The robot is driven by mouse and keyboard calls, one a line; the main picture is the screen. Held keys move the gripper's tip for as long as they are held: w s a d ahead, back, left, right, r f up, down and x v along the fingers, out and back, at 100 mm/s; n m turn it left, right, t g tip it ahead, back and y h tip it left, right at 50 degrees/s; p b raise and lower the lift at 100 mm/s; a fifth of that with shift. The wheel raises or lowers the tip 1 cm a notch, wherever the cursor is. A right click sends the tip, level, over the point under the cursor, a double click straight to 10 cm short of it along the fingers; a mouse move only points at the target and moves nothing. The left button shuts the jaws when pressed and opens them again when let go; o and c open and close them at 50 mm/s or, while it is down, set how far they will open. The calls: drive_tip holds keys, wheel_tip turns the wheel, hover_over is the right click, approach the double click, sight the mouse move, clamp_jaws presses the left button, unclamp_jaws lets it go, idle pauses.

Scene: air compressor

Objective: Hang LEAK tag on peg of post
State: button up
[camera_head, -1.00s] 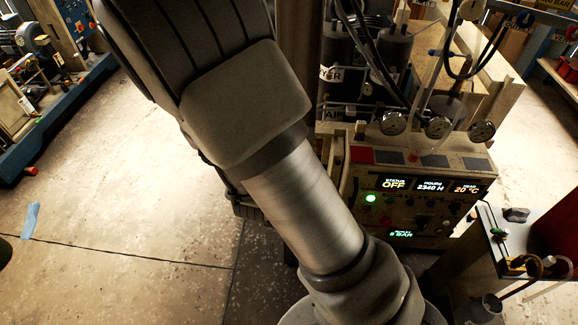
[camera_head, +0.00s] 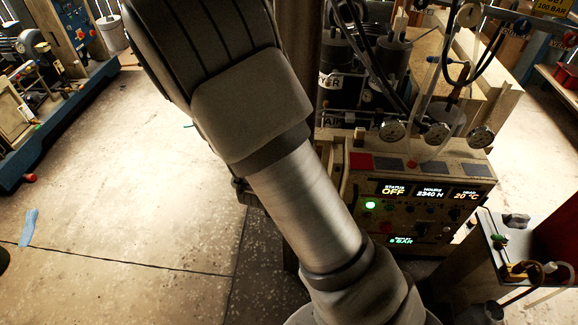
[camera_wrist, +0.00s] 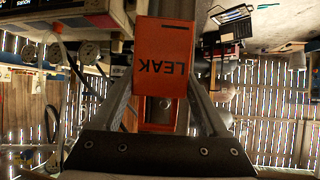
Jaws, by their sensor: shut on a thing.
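The orange LEAK tag (camera_wrist: 162,66) is in my gripper (camera_wrist: 163,88) in the wrist view, with its black lettering upside down. The two grey fingers close on it from either side. A second orange surface (camera_wrist: 158,112) shows between the fingers below the tag. In the head view my arm hides the gripper and the tag. A dark upright post (camera_head: 301,45) stands beside my arm there. I cannot tell whether it is the post with the peg; no peg is clearly visible.
The compressor's control panel (camera_head: 422,205) reads status OFF, with gauges (camera_head: 436,134) and hoses above it. A bench (camera_head: 510,250) with small parts is at the lower right. Open floor (camera_head: 130,170) lies to the left. A laptop (camera_wrist: 232,22) shows in the wrist view.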

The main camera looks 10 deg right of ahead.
drive_tip(key=w+d, duration=0.2)
drive_tip(key=w, duration=0.5)
drive_tip(key=shift+w+d, duration=0.15)
drive_tip(key=shift+d, duration=0.05)
idle(0.5)
drive_tip(key=shift+f, duration=0.1)
drive_tip(key=shift+f+b, duration=0.5)
idle(0.8)
drive_tip(key=o, duration=1.2)
drive_tip(key=shift+o, duration=0.2)
